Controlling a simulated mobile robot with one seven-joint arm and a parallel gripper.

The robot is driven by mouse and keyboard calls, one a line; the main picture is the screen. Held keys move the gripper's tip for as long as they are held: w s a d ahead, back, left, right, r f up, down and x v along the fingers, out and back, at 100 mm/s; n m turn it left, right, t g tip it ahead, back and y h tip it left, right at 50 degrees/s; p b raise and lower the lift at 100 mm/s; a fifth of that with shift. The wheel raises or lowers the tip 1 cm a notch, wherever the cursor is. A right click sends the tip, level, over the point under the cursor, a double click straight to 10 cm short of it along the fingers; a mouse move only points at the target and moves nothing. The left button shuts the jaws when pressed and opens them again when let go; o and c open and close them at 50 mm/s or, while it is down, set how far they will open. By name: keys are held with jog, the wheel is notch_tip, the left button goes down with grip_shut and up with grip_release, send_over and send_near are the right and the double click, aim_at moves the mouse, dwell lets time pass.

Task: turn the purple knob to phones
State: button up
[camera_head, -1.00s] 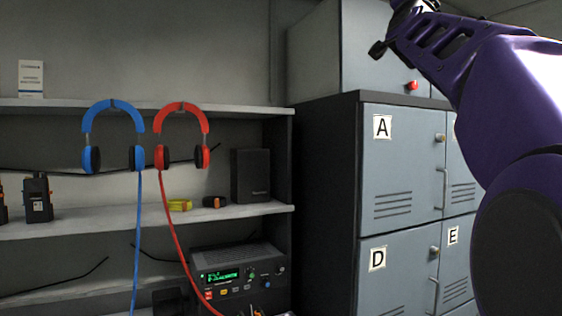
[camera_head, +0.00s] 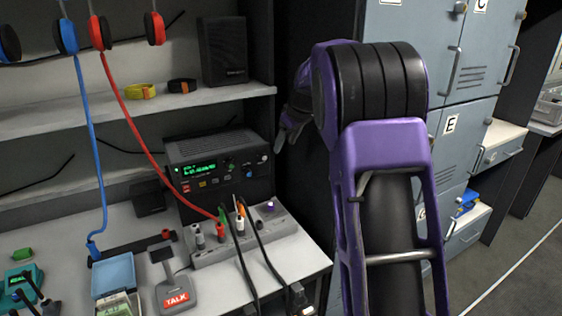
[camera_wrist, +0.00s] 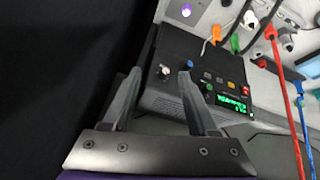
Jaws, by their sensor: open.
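The small purple knob (camera_head: 270,206) sits at the right end of a grey panel (camera_head: 200,256) on the desk, in front of the black radio (camera_head: 215,160). It also shows at the top of the wrist view (camera_wrist: 186,11). Its markings are too small to read. My gripper (camera_head: 290,132) is to the right of the radio, partly hidden behind my arm. In the wrist view my gripper (camera_wrist: 160,78) is open and empty, with its fingers over the radio, apart from the purple knob.
Orange, green and white plugs with cables stand in the panel beside the knob. A blue cord and a red cord (camera_head: 140,135) hang from the headphones. A TALK microphone (camera_head: 174,290) stands front left. Grey lockers (camera_head: 462,130) are at the right. A shelf (camera_head: 40,121) overhangs the desk.

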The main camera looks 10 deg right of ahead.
notch_tip(320, 180, down, 6)
jog(key=s+n+g+y, duration=0.1)
jog(key=s+g, duration=0.1)
send_near(271, 204)
jog(key=x, duration=0.8)
jog(key=shift+w+f, duration=0.1)
jog(key=shift+f, duration=0.1)
grip_shut()
